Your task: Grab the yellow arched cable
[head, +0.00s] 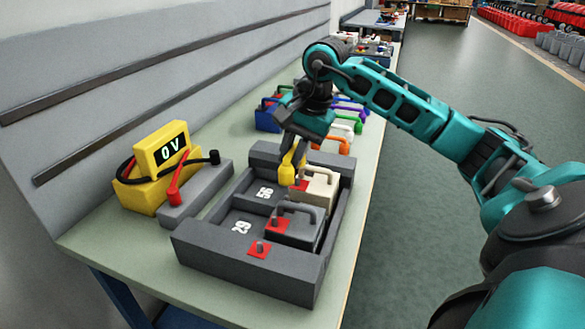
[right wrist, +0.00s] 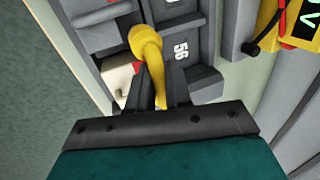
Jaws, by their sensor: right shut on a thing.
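The yellow arched cable (head: 288,169) is at the far end of the grey tray on the bench in the head view, directly under my right gripper (head: 293,150). In the right wrist view the cable (right wrist: 147,45) is a thick yellow arch passing between the dark fingers of my right gripper (right wrist: 155,88), which are shut on it. I cannot tell whether the cable's lower ends touch the tray, because the gripper and nearby blocks hide them. My left gripper is not in view.
The grey tray (head: 205,255) holds a dark handled block (head: 296,226) and a cream handled block (head: 320,188). A yellow meter (head: 160,150) reading 0V stands left of it. Several coloured handled items stand farther back. The bench's right edge drops to open floor (head: 430,190).

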